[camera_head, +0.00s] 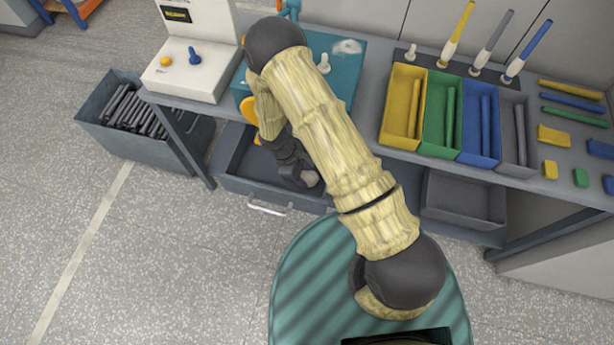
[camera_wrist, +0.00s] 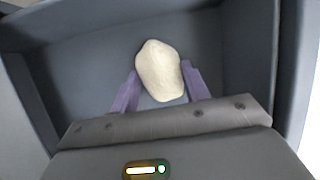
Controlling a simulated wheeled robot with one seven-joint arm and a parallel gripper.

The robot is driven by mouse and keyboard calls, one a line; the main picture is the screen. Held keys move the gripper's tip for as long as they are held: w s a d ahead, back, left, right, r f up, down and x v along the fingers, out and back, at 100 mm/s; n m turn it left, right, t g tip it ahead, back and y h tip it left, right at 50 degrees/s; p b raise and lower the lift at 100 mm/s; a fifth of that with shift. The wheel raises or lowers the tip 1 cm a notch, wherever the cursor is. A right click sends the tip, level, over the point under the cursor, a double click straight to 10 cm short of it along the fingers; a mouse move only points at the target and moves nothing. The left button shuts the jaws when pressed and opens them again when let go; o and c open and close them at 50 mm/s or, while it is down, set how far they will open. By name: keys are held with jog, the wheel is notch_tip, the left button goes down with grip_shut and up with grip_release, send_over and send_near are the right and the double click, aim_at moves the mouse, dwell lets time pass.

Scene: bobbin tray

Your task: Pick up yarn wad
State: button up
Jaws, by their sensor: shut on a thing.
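The cream-white yarn wad (camera_wrist: 160,68) is between the two purple fingers of my gripper (camera_wrist: 160,88) in the wrist view. The fingers touch it from both sides, and my gripper is shut on it. In the head view, my gripper (camera_head: 300,178) is low over the open drawer (camera_head: 237,165), and part of the pale wad (camera_head: 311,179) shows at its tip. The grey drawer walls surround the wad in the wrist view. I cannot tell whether the wad touches the drawer floor.
The workbench (camera_head: 375,80) stands above and behind the drawer. Coloured bins (camera_head: 438,127) sit on it at the right. A white machine (camera_head: 190,72) stands at the left. A dark crate (camera_head: 110,140) with black rods is on the floor at left. Another open compartment (camera_head: 463,200) is at right.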

aim_at(304, 174)
jog(key=shift+r, duration=0.1)
jog(key=shift+w+r, duration=0.1)
jog(key=shift+r, duration=0.45)
notch_tip(304, 174, up, 17)
jog(key=shift+f+b, duration=0.15)
jog(key=shift+b, duration=0.2)
jog(key=shift+f, duration=0.1)
